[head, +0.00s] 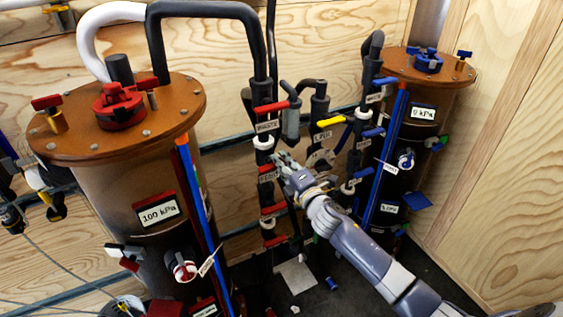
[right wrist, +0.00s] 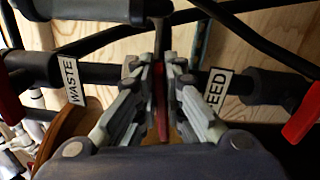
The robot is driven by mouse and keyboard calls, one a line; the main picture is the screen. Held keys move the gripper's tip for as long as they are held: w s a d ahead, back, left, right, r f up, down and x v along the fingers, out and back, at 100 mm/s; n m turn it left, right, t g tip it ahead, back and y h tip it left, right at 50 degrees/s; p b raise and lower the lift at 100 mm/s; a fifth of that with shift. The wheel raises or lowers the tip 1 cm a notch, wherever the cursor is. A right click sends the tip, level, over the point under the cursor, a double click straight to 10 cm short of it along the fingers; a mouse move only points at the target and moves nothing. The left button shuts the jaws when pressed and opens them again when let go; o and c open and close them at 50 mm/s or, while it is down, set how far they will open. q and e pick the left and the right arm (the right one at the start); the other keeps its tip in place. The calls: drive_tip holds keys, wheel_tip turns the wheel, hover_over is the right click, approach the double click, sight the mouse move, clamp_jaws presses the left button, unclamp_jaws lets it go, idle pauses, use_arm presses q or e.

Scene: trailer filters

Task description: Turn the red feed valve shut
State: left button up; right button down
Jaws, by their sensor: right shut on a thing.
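My right gripper (head: 279,159) reaches in from the lower right to the dark pipe column in the middle of the head view. In the right wrist view its fingers (right wrist: 160,72) are shut on a thin red handle, the feed valve (right wrist: 161,112), seen edge-on between them. The FEED label (right wrist: 217,91) is just right of the fingers; the WASTE label (right wrist: 71,80) is to their left. My left gripper is not in view.
A red waste handle (head: 271,107) is above the gripper, and another red handle (head: 274,208) is below. A yellow handle (head: 331,121) and blue handles stand to the right. A large brown-lidded tank (head: 120,180) stands left, a blue-trimmed tank (head: 425,72) right.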

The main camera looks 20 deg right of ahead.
drive_tip(key=shift+f+m, duration=0.25)
drive_tip(key=shift+m, duration=0.65)
drive_tip(key=c, duration=1.7)
unclamp_jaws()
drive_tip(key=s, duration=0.8)
drive_tip(key=s+d, duration=0.1)
drive_tip(key=s, duration=0.3)
